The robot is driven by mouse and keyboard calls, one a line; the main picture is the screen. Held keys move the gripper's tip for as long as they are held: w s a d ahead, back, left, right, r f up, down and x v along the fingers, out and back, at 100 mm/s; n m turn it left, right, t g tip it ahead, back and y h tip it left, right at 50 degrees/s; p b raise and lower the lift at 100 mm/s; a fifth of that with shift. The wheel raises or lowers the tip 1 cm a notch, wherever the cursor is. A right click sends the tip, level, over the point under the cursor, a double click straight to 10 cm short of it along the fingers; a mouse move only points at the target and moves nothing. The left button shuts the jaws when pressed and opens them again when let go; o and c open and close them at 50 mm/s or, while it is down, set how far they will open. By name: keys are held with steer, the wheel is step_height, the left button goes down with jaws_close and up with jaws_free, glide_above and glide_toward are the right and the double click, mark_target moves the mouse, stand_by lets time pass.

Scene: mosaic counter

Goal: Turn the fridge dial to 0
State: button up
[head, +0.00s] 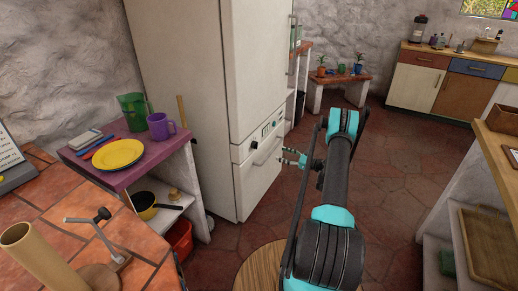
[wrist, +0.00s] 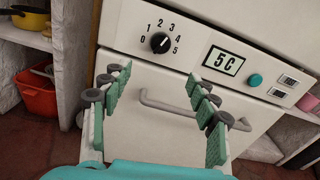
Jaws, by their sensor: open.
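The fridge dial (wrist: 160,43) is a round black knob on the white control panel, ringed by the numbers 0 to 5. Its white mark seems to point up and right, toward 3 or 4; it is too small to tell exactly. The dial also shows in the head view (head: 254,145) on the front of the tall fridge (head: 185,90). My gripper (wrist: 158,76) is open and empty, with its green-padded fingers apart. It points at the panel, with the dial ahead and centred just above the fingertips, not touching. In the head view my gripper (head: 292,157) is right of the panel.
A display (wrist: 223,61) reading 5C and a teal button (wrist: 255,80) are right of the dial. A grey handle (wrist: 185,108) juts out below, behind the fingers. A purple-topped shelf (head: 130,176) with dishes stands left of the fridge. The tiled floor (head: 390,150) at right is clear.

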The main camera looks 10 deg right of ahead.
mark_target(255, 145)
steer(key=x, duration=1.5)
steer(key=shift+w, duration=0.1)
steer(key=shift+c, duration=0.5)
steer(key=c, duration=1.1)
steer(key=shift+o, duration=0.2)
